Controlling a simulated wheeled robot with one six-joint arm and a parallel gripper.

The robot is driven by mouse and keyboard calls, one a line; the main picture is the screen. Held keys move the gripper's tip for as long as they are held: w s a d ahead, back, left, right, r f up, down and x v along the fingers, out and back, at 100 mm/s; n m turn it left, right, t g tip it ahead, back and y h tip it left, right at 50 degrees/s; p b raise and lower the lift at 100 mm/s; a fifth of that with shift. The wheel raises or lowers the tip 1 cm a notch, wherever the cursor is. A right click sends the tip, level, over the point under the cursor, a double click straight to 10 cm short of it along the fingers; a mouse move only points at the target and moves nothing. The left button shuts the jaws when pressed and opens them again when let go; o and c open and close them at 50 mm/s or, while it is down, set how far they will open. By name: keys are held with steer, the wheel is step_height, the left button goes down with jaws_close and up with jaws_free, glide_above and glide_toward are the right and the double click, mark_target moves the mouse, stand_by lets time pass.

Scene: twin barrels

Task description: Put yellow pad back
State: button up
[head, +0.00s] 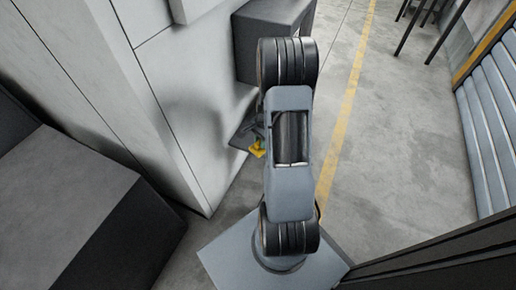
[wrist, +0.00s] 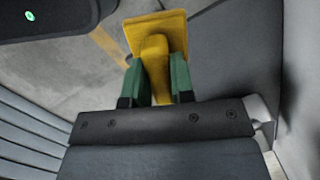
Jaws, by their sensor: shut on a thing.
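The yellow pad (wrist: 156,37) is in the wrist view, a flat yellow plate with a thick stem. My gripper (wrist: 159,80) has its two green fingers shut on the stem, one on each side. In the head view the yellow pad (head: 257,149) shows as a small patch left of my arm, over or beside a dark grey ledge. My arm hides most of the gripper there. I cannot tell whether the pad touches the ledge.
A dark box (head: 262,42) juts from the pale wall panel (head: 205,110) above the dark ledge (head: 240,139). A large dark block (head: 75,205) stands at left. Grey floor (head: 400,150) with a yellow line (head: 345,110) is open at right, before ribbed panels (head: 490,120).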

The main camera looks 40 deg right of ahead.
mark_target(259, 141)
steer(key=w+f, duration=0.1)
steer(key=f, duration=0.1)
steer(key=w+d+f+b, duration=0.1)
steer(key=w+f, duration=0.1)
steer(key=shift+w+f+b, duration=0.15)
steer(key=shift+f+b, duration=0.3)
steer(key=shift+f, duration=0.4)
steer(key=shift+w+f+b, duration=0.1)
steer(key=shift+f+b, duration=0.35)
steer(key=shift+f, duration=0.4)
steer(key=shift+f, duration=0.15)
steer(key=o, duration=0.8)
